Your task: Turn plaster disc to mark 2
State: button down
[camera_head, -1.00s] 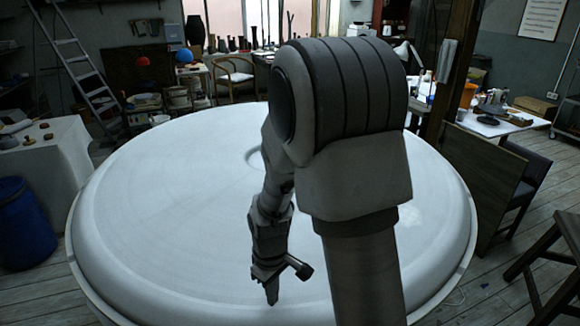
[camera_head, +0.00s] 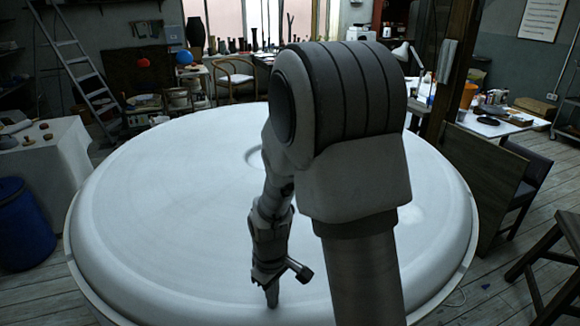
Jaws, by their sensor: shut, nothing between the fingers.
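The large white plaster disc (camera_head: 160,215) fills the middle of the view, with a thick rounded rim and a shallow ring near its centre. My arm reaches over it from the front. My gripper (camera_head: 272,294) points down at the near part of the disc, close to the front rim. It is shut and holds nothing. I cannot tell whether its tips touch the plaster. No numbered mark can be made out on the disc. My arm hides part of the disc's centre and right side.
A white-covered table (camera_head: 45,165) and a blue barrel (camera_head: 24,222) stand at the left. A ladder (camera_head: 75,65) leans behind them. A chair (camera_head: 235,75) stands behind the disc. A dark chair (camera_head: 520,185) and a wooden stool (camera_head: 555,265) stand at the right.

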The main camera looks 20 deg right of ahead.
aim_at(312, 303)
jog(key=shift+s+d+f, duration=0.1)
jog(key=shift+s+d, duration=0.3)
jog(key=shift+d, duration=0.7)
jog(key=shift+s+d+f, duration=0.1)
jog(key=shift+s+d, duration=0.25)
jog(key=shift+d, duration=0.7)
jog(key=shift+s+d, duration=0.4)
jog(key=shift+d, duration=0.7)
jog(key=shift+s+d, duration=0.2)
jog(key=shift+d, duration=0.8)
jog(key=shift+d, duration=0.1)
